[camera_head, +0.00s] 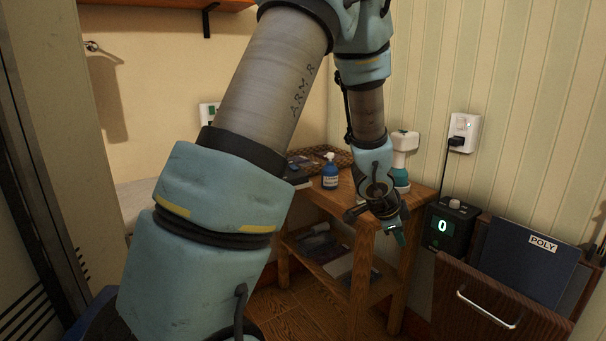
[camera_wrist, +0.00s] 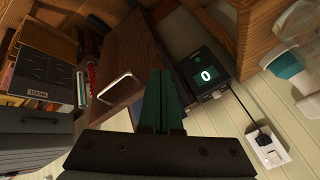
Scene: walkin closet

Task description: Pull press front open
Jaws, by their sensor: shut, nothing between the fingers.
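The press front (camera_head: 462,277) is a dark brown wooden panel at the lower right in the head view, with a pale metal bar handle (camera_head: 487,308). A dark blue board marked POLY (camera_head: 525,262) stands behind its top edge. My gripper (camera_head: 398,236) is shut and empty, in front of the wooden table's corner, to the left of the press front and apart from it. In the wrist view its green fingertips (camera_wrist: 160,78) are together, with the handle (camera_wrist: 117,86) to their left on the panel (camera_wrist: 145,50). How far the front stands open is unclear.
A black box showing 0 (camera_head: 443,226) sits left of the press, its cord running to a wall outlet (camera_head: 464,132). A wooden table (camera_head: 414,190) holds a blue bottle (camera_head: 330,172) and a white-and-teal bottle (camera_head: 403,158). Books (camera_wrist: 62,82) appear left in the wrist view.

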